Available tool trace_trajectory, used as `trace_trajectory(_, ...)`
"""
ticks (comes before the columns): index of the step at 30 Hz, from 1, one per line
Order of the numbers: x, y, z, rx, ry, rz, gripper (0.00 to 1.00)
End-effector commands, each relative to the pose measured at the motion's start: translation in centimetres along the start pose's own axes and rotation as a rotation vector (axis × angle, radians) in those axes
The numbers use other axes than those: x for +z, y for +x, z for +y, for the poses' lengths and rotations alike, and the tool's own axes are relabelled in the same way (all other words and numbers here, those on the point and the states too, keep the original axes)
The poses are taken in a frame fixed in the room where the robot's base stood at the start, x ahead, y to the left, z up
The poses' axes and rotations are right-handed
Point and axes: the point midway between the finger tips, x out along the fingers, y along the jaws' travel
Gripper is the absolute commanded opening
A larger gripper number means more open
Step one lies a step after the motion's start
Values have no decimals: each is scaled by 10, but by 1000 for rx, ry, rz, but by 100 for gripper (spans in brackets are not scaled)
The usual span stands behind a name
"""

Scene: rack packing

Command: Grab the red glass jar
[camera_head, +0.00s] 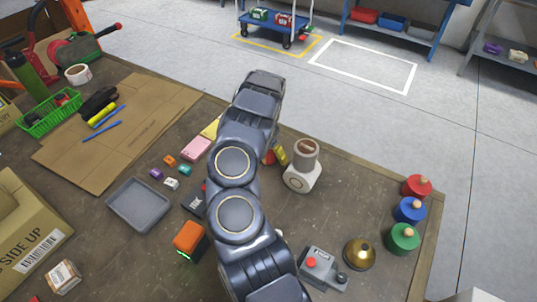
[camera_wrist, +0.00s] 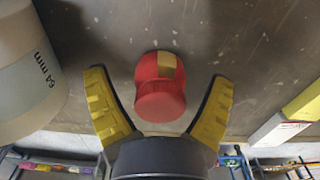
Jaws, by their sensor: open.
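The red jar (camera_wrist: 160,98) has a yellow patch on its side and stands on the dark table. In the wrist view it lies between the two yellow fingers of my open gripper (camera_wrist: 160,76), with a gap on each side. The fingers are not closed on it. In the head view only a small red part of the jar (camera_head: 269,157) shows beside a yellow finger of my gripper (camera_head: 279,153); my arm hides the rest.
A pale cylinder marked 64 mm (camera_wrist: 28,80) stands close to the left finger in the wrist view. Yellow and white boxes (camera_wrist: 280,128) are at the right. Knobbed red, blue and green discs (camera_head: 410,210) line the table's right side. A grey tray (camera_head: 139,205) lies left of my arm.

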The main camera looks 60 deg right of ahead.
Motion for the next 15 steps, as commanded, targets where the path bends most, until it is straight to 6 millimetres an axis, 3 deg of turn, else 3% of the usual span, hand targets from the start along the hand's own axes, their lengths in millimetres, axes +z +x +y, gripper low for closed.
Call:
trace_trajectory(1, 0, 0, 0, 0, 0, 0, 83)
trace_trajectory(2, 0, 0, 0, 0, 0, 0, 73)
trace_trajectory(6, 0, 0, 0, 1, 0, 0, 14)
trace_trajectory(15, 0, 0, 0, 1, -1, 0, 14)
